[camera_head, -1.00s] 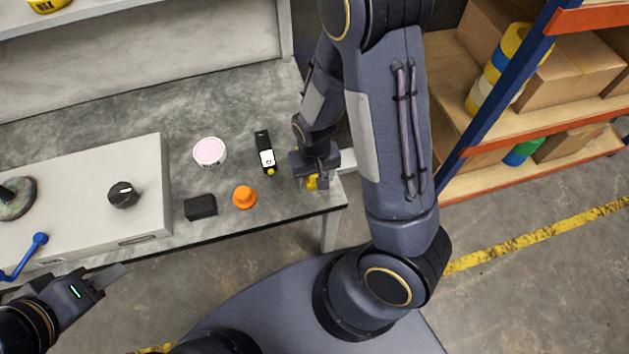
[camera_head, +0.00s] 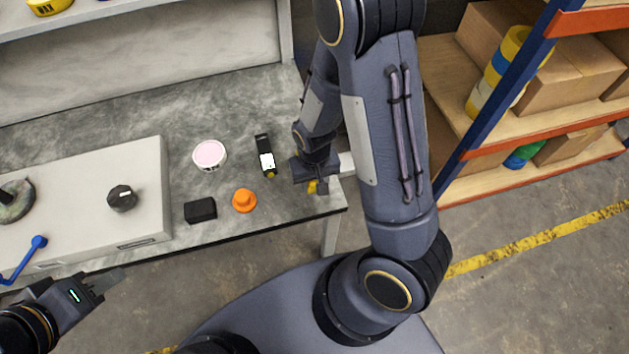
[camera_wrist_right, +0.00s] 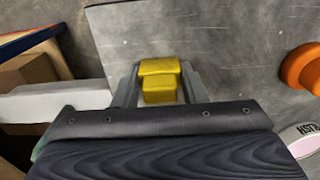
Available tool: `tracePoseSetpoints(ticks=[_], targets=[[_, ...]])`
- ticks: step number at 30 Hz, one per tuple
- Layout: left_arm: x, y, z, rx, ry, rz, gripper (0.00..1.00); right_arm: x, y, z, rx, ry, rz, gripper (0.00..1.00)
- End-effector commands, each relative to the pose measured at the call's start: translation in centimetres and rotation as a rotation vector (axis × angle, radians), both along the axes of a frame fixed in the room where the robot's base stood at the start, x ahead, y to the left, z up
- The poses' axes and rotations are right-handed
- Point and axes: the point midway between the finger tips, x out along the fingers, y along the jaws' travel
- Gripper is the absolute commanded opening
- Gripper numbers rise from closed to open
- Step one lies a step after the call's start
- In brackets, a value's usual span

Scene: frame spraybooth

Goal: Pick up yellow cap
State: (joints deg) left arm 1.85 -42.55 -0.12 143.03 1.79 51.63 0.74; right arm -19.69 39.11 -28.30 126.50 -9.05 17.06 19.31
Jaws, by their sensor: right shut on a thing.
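The yellow cap (camera_wrist_right: 160,80) is between the two fingers of my right gripper (camera_wrist_right: 162,82) in the right wrist view, with a finger against each side. In the head view the cap (camera_head: 312,187) shows as a small yellow patch below my right gripper (camera_head: 316,186), near the right front corner of the grey table; the gripper partly hides it. Whether the cap touches the tabletop cannot be told. My left gripper (camera_head: 98,283) is in front of the table at the lower left, empty; its finger gap is not clear.
A grey box with a knob (camera_head: 85,205) fills the table's left. Shelving with cartons (camera_head: 560,75) stands right.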

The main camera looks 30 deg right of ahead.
Motion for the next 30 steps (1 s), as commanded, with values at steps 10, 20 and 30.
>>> tracePoseSetpoints(ticks=[10,20,30], targets=[[0.0,0.0,1.7,0.0,0.0,0.0,0.36,-0.1,1.0,4.4,0.001,-0.004,0.006,0.17],[0.0,0.0,4.1,0.0,0.0,0.0,0.36,-2.1,8.1,10.7,0.001,-0.002,0.011,0.17],[0.0,0.0,4.8,0.0,0.0,0.0,0.36,-3.4,13.0,12.7,0.0,0.0,0.003,0.17]])
